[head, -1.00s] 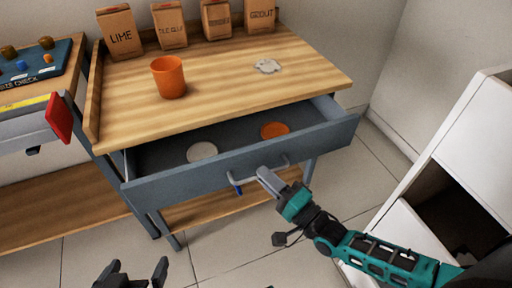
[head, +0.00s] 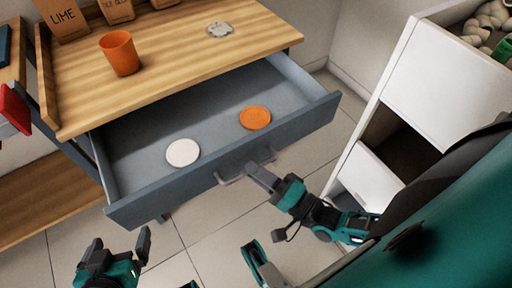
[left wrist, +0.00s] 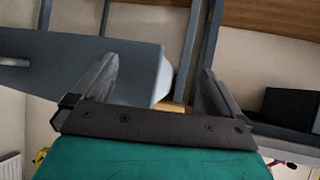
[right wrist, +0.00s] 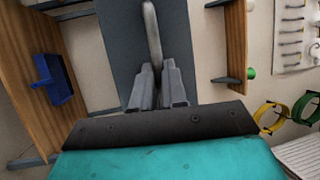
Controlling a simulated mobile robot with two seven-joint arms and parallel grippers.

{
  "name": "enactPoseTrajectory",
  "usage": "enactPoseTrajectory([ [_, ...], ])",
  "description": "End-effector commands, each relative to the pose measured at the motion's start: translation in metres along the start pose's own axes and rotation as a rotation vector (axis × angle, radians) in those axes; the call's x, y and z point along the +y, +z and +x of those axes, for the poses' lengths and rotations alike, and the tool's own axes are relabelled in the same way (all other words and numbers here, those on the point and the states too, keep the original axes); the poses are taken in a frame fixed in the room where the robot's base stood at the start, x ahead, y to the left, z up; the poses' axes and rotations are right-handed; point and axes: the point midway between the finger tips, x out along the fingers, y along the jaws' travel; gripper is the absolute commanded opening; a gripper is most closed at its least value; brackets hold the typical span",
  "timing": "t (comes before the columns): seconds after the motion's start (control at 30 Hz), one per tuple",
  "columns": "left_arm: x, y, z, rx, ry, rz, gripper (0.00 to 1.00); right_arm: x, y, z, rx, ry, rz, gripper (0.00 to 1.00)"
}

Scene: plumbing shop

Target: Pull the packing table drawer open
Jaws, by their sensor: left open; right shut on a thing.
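The packing table's blue-grey drawer (head: 215,173) is pulled well out from under the wooden top (head: 180,62). A white disc (head: 183,153) and an orange disc (head: 255,118) lie inside it. My right gripper (head: 262,174) is shut on the drawer's bar handle (head: 232,180) at its right part; the right wrist view shows the handle (right wrist: 152,35) between the fingers (right wrist: 157,88). My left gripper (head: 120,247) is open and empty, low in front of the drawer's left part. In the left wrist view the drawer (left wrist: 135,70) shows beyond the open fingers.
An orange cup (head: 120,54), a small whitish piece (head: 220,30) and boxes, one marked LIME (head: 62,18), stand on the tabletop. A white cabinet (head: 440,75) stands close on the right. Tiled floor (head: 205,222) lies free in front of the drawer.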

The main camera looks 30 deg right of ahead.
Motion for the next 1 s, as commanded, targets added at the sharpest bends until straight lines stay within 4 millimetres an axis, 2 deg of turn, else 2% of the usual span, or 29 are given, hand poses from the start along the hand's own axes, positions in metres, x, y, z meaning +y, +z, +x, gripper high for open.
enactPoseTrajectory([
  [0.1, 0.0, 0.0, 0.0, 0.0, 0.0, 0.001, 1.0, 0.0, -0.001, 0.0, 0.001, -0.001, -0.001, 0.0],
  [0.13, 0.0, 0.0, 0.0, 0.0, 0.0, 0.001, 1.0, 0.0, -0.001, 0.0, 0.001, -0.001, -0.001, 0.15],
  [0.37, -0.001, 0.001, 0.0, -0.001, 0.0, 0.006, 1.0, 0.0, -0.001, 0.0, 0.0, 0.0, -0.001, 0.37],
  [0.7, -0.002, 0.004, -0.001, -0.008, 0.001, 0.011, 1.0, 0.0, 0.0, -0.006, 0.0, 0.002, 0.0, 0.38],
  [0.87, -0.002, 0.004, -0.002, -0.009, 0.001, 0.011, 1.0, 0.001, 0.0, -0.032, -0.001, 0.006, 0.0, 0.38],
  [1.0, -0.001, 0.005, -0.001, -0.009, 0.001, 0.01, 1.0, 0.001, 0.0, -0.064, -0.001, 0.007, 0.0, 0.38],
])
